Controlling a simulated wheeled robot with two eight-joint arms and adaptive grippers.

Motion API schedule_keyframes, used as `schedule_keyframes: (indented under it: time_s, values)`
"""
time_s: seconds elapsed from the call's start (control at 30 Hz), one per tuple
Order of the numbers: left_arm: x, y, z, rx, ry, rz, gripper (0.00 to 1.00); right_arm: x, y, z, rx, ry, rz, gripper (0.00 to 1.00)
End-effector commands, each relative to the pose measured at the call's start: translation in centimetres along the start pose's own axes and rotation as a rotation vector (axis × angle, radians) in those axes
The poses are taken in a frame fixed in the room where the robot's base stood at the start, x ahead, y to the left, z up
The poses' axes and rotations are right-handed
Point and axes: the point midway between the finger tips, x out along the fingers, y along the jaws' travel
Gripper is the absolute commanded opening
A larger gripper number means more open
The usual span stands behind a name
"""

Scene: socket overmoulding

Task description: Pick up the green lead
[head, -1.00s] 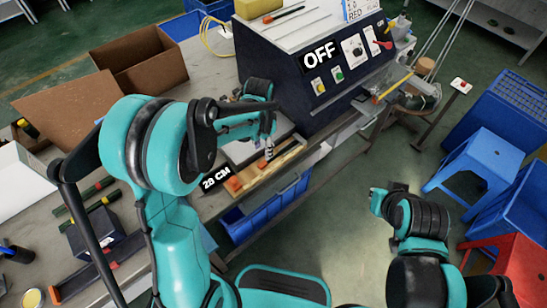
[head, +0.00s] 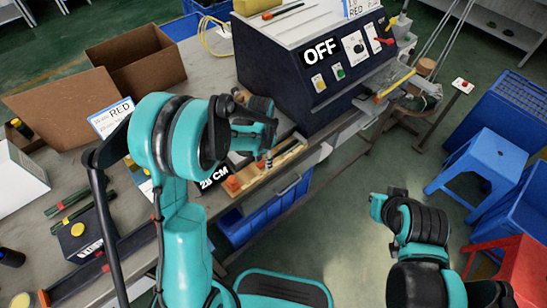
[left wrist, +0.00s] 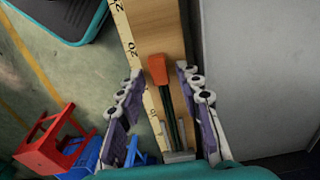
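A green lead (left wrist: 168,104) with an orange-red end lies along the wooden measuring board (left wrist: 157,25) in the left wrist view. Its orange end also shows on the board in the head view (head: 233,184). My left gripper (left wrist: 159,70) is open, with one finger on each side of the lead; I see no clear contact. In the head view my left gripper (head: 267,157) is low over the board, partly hidden by its own arm. My right arm is at the lower right, and its fingers are not visible.
Other dark green leads (head: 66,203) lie on the bench at left. A machine (head: 318,75) marked OFF stands behind the board. A blue bin (head: 262,215) hangs below the bench edge. Cardboard boxes (head: 135,60) stand at the back left.

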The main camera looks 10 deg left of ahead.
Motion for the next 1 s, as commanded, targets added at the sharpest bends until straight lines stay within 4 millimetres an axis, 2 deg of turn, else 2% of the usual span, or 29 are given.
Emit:
schedule_keyframes:
  time_s: [0.03,0.1,0.43,0.57,0.67,0.83,1.0]
  values:
    - [0.0,0.0,0.0,0.000,0.000,0.000,0.15,0.0,0.0,0.0,0.000,0.000,0.000,0.00]
    - [0.0,0.0,0.0,0.000,0.000,0.000,0.00,0.0,0.0,0.0,0.000,0.000,0.000,0.00]
    - [-0.1,0.0,0.0,0.000,0.000,0.000,0.00,0.0,0.0,0.0,0.000,0.000,0.000,0.00]
    - [-0.7,0.0,0.0,0.000,0.000,0.000,0.00,-0.3,0.0,-0.2,0.000,0.000,0.000,0.00]
    - [-1.8,0.0,0.0,0.000,0.000,0.000,0.00,-0.8,0.0,-0.5,0.000,0.000,0.000,0.00]
    - [-4.9,0.1,-0.1,0.001,0.000,0.000,0.00,-2.0,0.0,-1.4,0.000,0.000,0.000,0.00]
    - [-7.1,4.1,-1.8,0.007,0.000,0.000,0.00,-3.1,0.0,-2.2,0.000,0.000,0.000,0.00]
